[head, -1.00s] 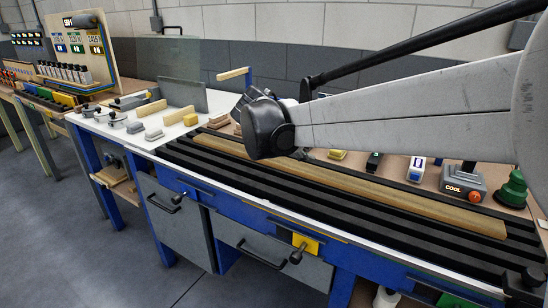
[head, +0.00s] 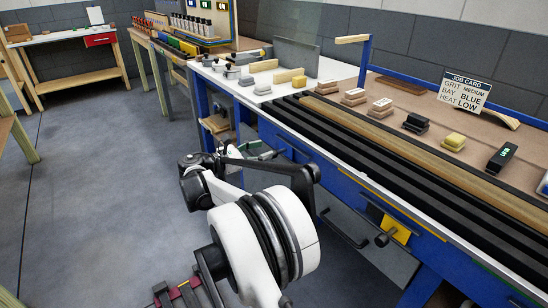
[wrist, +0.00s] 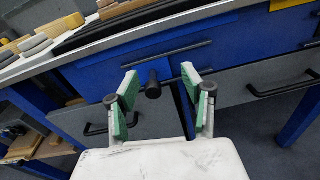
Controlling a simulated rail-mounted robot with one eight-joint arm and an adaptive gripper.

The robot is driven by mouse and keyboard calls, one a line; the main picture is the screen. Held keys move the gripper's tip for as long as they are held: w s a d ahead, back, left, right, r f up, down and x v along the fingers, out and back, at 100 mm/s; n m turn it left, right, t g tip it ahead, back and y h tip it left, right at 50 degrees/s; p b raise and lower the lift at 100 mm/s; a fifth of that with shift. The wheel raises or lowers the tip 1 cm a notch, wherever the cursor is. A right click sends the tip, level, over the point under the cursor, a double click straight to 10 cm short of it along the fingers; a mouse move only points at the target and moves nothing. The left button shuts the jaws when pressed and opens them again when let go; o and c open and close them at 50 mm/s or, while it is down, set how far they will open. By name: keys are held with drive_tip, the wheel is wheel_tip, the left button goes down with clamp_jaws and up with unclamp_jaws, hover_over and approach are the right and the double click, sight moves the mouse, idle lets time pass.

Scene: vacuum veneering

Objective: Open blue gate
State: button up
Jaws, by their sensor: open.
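The blue gate shows in the wrist view as a blue plate (wrist: 150,71) on the bench front, with a round black knob (wrist: 153,86) sticking out of it. My gripper (wrist: 159,75) is open, with green-padded fingers to the left and right of the knob in the picture. The knob appears between the fingers; I cannot tell how far it is from the fingertips, and no grip on it shows. In the head view my arm reaches to the bench front and hides the blue gate.
A yellow gate plate (head: 396,230) with a black knob sits further right on the bench front. Grey drawers with black handles (wrist: 283,88) flank the blue gate. The job card (head: 465,90) on the bench reads medium, blue, low. The floor at left is clear.

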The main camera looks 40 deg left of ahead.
drive_tip(key=n+t, duration=0.1)
drive_tip(key=n, duration=0.1)
approach(278, 152)
drive_tip(key=b+x, duration=0.3)
drive_tip(key=x, duration=0.4)
drive_tip(key=shift+w+a+f, duration=0.1)
drive_tip(key=shift+w+f, duration=0.05)
drive_tip(key=shift+w, duration=0.3)
drive_tip(key=shift+c, duration=0.2)
clamp_jaws()
